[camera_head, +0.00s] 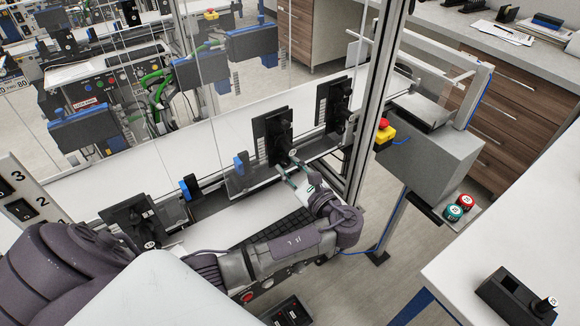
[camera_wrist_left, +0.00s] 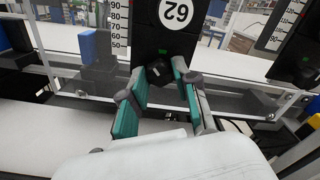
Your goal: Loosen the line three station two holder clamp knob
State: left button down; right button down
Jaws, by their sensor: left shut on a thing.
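The holder is an upright black plate (camera_head: 270,135) on the conveyor rail, in the middle of the head view. In the left wrist view the plate (camera_wrist_left: 160,38) carries a round white number label. Its dark clamp knob (camera_wrist_left: 160,72) is low on the plate. My left gripper (camera_head: 292,163) reaches it from the front. Its green-padded fingers (camera_wrist_left: 159,82) stand on both sides of the knob and are shut on it. The fingers partly hide the knob. My right gripper is in neither view.
Similar black holders stand to the right (camera_head: 335,103) and lower left (camera_head: 140,225). Blue blocks (camera_head: 190,187) sit along the rail. A metal post (camera_head: 377,90) and a grey box with a red stop button (camera_head: 384,123) are right of my left arm. A sign (camera_head: 20,190) shows 3 and 2.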

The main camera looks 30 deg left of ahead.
pick_arm(q)
jog(key=n+b, duration=0.1)
jog(key=n, duration=0.1)
jog(key=shift+f+n, duration=0.15)
jog(key=shift+n, duration=0.25)
jog(key=n+b, duration=0.1)
jog(key=n, duration=0.1)
jog(key=shift+n+b, duration=0.35)
jog(key=shift+n, duration=0.05)
jog(key=n+b, duration=0.3)
jog(key=n, duration=0.1)
jog(key=shift+n+b, duration=0.3)
jog(key=shift+b, duration=0.05)
jog(key=shift+n+b, duration=0.5)
jog(key=shift+n, duration=0.2)
jog(key=c, duration=0.9)
grip_release()
jog(key=shift+o, duration=0.2)
jog(key=shift+d, duration=0.1)
